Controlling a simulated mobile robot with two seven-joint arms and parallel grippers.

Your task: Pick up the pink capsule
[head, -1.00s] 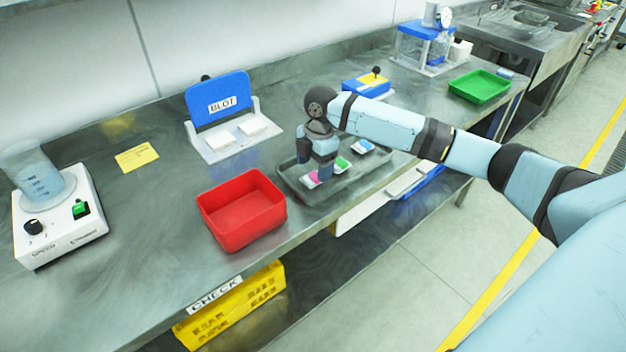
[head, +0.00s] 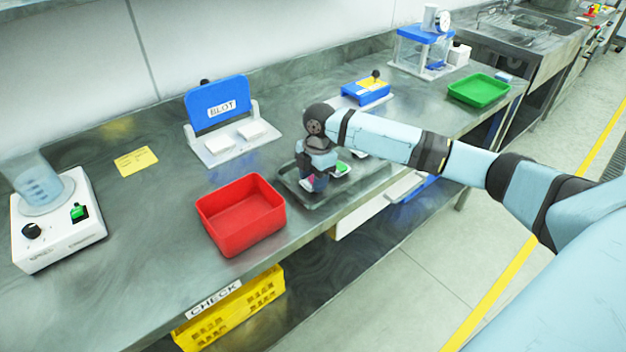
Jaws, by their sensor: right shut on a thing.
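My right gripper (head: 312,184) points down over the dark grey tray (head: 318,203) and is shut on the pink capsule (head: 308,182). Only a little pink shows beside the fingers; the rest of the capsule is hidden. I cannot tell whether it still touches the tray. A white capsule piece with a green top (head: 342,167) lies in the tray just right of the gripper. Another pale piece (head: 360,154) shows partly behind my arm. My left gripper is not in view.
A red bin (head: 243,215) stands left of the tray. The blue BLOT stand (head: 217,104) is behind it. A stirrer with a beaker (head: 57,229) is far left, and a green tray (head: 478,90) is far right. The bench between stirrer and red bin is clear.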

